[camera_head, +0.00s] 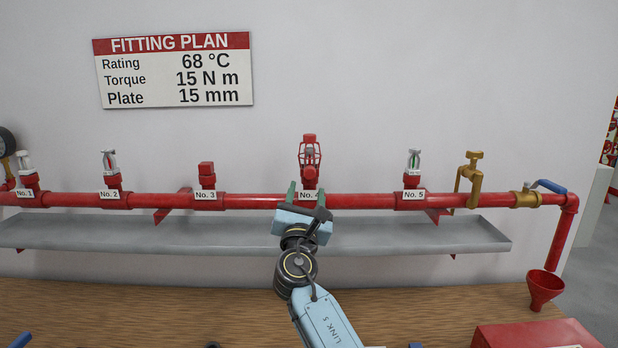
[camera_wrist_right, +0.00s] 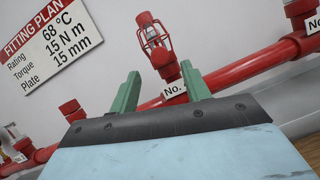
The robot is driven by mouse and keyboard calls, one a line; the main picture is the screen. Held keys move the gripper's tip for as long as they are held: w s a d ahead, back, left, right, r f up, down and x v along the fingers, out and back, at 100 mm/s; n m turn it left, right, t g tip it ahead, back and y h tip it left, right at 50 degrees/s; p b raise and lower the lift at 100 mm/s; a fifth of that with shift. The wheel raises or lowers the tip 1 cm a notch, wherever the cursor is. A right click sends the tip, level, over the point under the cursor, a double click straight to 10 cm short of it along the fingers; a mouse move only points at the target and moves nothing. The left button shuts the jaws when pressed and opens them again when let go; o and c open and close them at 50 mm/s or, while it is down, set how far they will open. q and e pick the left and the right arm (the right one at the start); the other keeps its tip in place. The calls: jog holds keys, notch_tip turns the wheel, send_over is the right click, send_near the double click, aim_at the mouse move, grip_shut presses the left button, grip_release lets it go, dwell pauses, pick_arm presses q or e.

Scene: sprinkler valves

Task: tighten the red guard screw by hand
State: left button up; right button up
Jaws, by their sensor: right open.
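A red wire guard (camera_head: 309,153) stands upright around a sprinkler head at position No. 4 on the red pipe. It also shows in the right wrist view (camera_wrist_right: 156,42), above and beyond the fingers. The guard screw is too small to make out. My right gripper (camera_head: 305,192) is open and empty, with its green fingers in front of the pipe just below the guard. In the wrist view the right gripper (camera_wrist_right: 160,90) has its fingers well apart, with the No. 4 label between them. My left gripper is not in view.
The red pipe (camera_head: 262,201) runs across the wall above a grey tray (camera_head: 420,237). Other fittings stand at both sides, including the No. 3 cap (camera_head: 206,172) and No. 5 sprinkler (camera_head: 413,164). A funnel (camera_head: 544,287) and red box (camera_head: 535,336) are at right.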

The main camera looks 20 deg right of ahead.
aim_at(309, 176)
jog(key=shift+x, duration=3)
jog(key=shift+c, duration=0.5)
